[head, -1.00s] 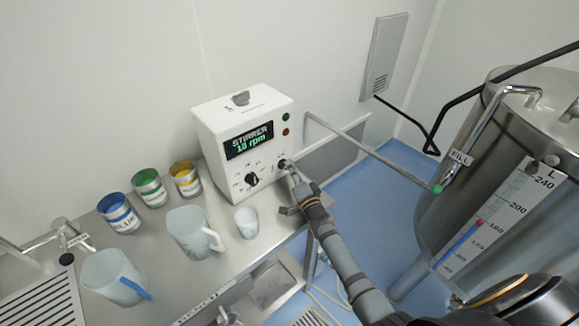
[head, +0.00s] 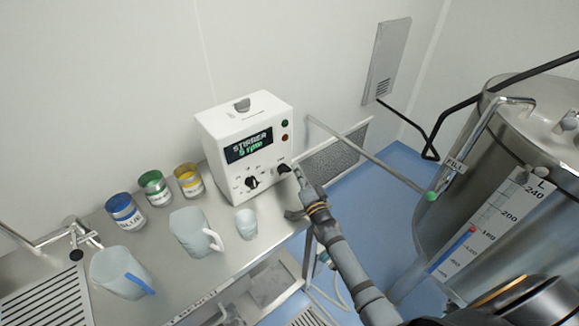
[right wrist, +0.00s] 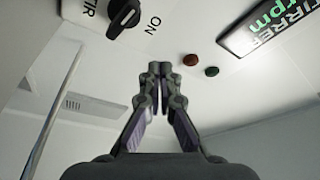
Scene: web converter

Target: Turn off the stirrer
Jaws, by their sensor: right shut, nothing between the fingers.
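The stirrer box (head: 220,130) is white and stands at the back of the steel bench. Its dark display (head: 249,146) reads STIRRER with a single-digit rpm, which looks like 0. A black dial (head: 251,183) sits low on its front. The smaller black switch knob (head: 284,168) is to the right; the same knob shows in the right wrist view (right wrist: 123,15), beside the word ON. My right gripper (head: 298,172) is shut and empty, just right of this knob. In the wrist view its fingertips (right wrist: 159,70) are apart from the knob. My left gripper is not in view.
Blue (head: 124,212), green (head: 154,187) and yellow (head: 188,180) paint cans, two jugs (head: 188,232) (head: 115,272) and a small cup (head: 246,224) stand on the bench left of my right arm. A steel tank (head: 500,150) stands at right, with a thin pipe (head: 370,157) reaching towards it.

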